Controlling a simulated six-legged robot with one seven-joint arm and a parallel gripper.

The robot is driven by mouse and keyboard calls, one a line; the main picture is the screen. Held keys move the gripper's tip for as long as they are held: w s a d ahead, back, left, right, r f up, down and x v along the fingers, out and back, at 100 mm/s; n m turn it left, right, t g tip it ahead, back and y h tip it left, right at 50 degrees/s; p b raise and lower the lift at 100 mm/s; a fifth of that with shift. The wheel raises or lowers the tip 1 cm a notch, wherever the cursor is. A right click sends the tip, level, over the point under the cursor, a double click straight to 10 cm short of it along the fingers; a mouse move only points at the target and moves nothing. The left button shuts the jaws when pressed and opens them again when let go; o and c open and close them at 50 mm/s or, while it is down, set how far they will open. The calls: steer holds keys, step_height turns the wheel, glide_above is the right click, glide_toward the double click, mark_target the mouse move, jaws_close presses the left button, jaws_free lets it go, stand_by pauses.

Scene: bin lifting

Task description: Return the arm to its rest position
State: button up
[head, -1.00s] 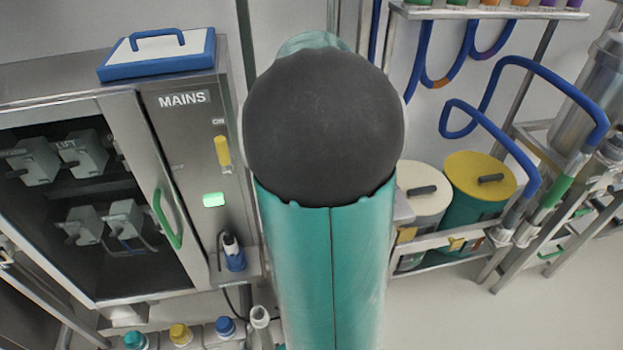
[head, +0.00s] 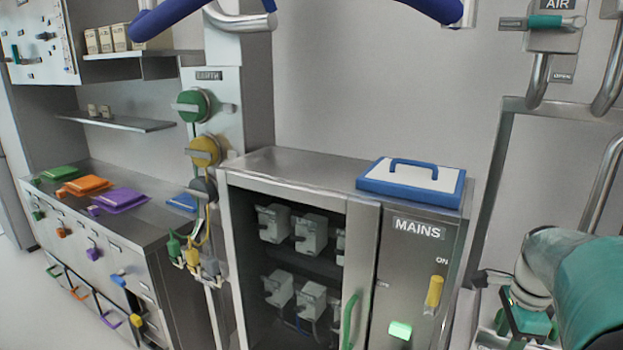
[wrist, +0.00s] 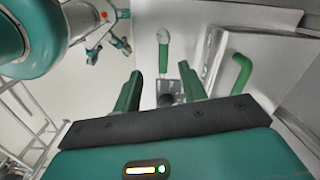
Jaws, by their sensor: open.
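My gripper (wrist: 162,84) shows in the wrist view with its two dark green fingers apart. Nothing is held between them. My teal arm (head: 585,285) is at the lower right of the head view, beside the MAINS cabinet (head: 415,265). The head view does not clearly show the fingers. In the wrist view, a green-handled lever (wrist: 163,45) appears beyond the fingertips, and a green curved handle (wrist: 240,72) stands to their right; both look apart from the fingers.
The cabinet has a glowing green light (head: 400,330), a yellow switch (head: 434,293) and a blue-rimmed lid (head: 412,180) on top. A drawer counter (head: 150,225) with coloured lids stands left. Pipes (head: 595,190) rise near my arm. Bare floor (head: 60,290) shows at lower left.

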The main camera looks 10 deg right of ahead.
steer(key=s+a+r+n+t, duration=0.2)
steer(key=a+n, duration=0.9)
steer(key=a, duration=0.3)
steer(key=s+a+r+n+t, duration=0.2)
steer(key=a+n, duration=1)
steer(key=a, duration=0.3)
steer(key=shift+s+a+t, duration=0.2)
steer(key=shift+s+t, duration=0.2)
